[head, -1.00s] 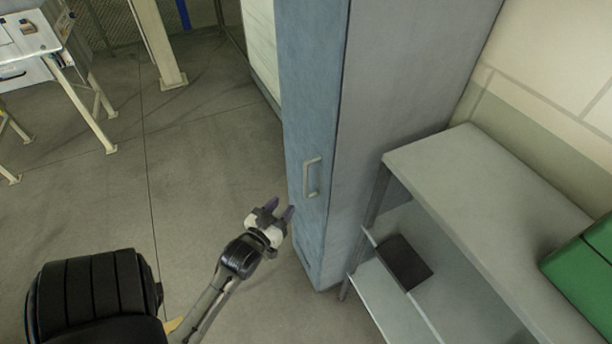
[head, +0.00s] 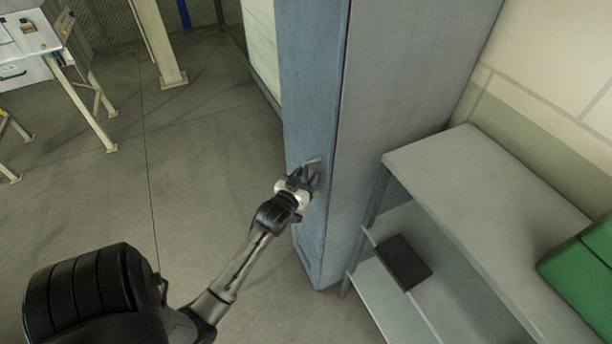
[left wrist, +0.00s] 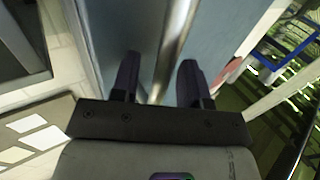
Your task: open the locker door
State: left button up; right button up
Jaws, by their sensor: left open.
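The tall locker has a closed-looking blue door (head: 312,110) facing left and a grey side. A pale bar handle (head: 312,162) is on the door, and its lower part is hidden behind my left gripper (head: 304,178). In the left wrist view the two dark fingers of the left gripper (left wrist: 158,80) are open, with the metal handle bar (left wrist: 176,40) running up between them. The fingers stand apart on either side of the bar, and I cannot tell whether either touches it. My right gripper is not in view.
A grey shelf unit (head: 470,175) stands right of the locker, with a dark flat item (head: 403,262) on its lower shelf and a green box (head: 585,260) on top. A light table (head: 40,45) stands far left. The floor left of the locker is clear.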

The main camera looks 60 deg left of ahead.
pick_arm(q)
grip_shut()
dwell(0.4)
